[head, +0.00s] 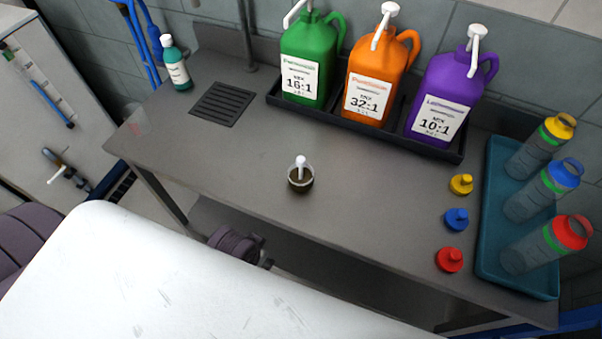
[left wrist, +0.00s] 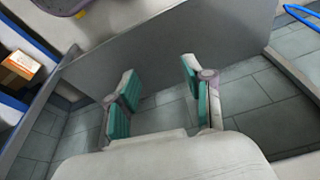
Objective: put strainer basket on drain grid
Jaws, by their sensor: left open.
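The strainer basket (head: 300,178) looks like a small dark round cup with a clear rim and a white upright knob. It stands upright on the middle of the grey steel counter (head: 240,165). The drain grid (head: 223,103) is a dark slotted square set in the counter at the back left, apart from the basket. My left gripper (left wrist: 158,98) shows in the left wrist view, open, with teal pads and nothing between them. Neither gripper shows in the head view. The basket and grid are not in the left wrist view.
A green bottle (head: 175,64) stands beside the grid. A black tray (head: 275,99) holds green, orange and purple jugs at the back. Yellow, blue and red caps (head: 456,219) and a teal tray (head: 487,250) of bottles are at right. The counter between basket and grid is clear.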

